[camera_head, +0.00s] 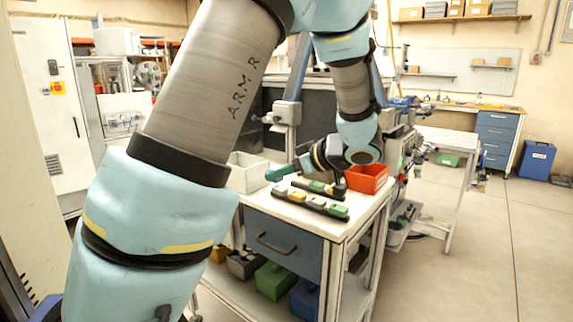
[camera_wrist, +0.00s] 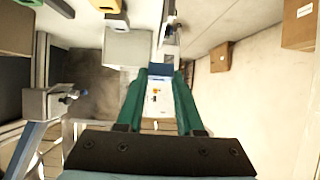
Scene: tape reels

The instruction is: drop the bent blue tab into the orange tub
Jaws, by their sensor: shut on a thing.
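My gripper (camera_wrist: 158,78) has two green fingers, shut on the blue tab (camera_wrist: 160,71), which shows as a small dark blue piece at their tips in the wrist view. Its bend cannot be made out there. In the head view my gripper (camera_head: 270,175) points left above the worktable, and the tab cannot be told apart from the fingers. The orange tub (camera_head: 367,184) stands on the right part of the table, to the right of my gripper and partly behind my wrist. The fingers are apart from the tub.
A white bin (camera_head: 247,181) stands at the table's left. Two dark racks with coloured blocks, a front one (camera_head: 311,205) and one behind it (camera_head: 322,189), lie between bin and tub. The table (camera_head: 355,213) has some bare surface at the front right. My arm hides much of the left.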

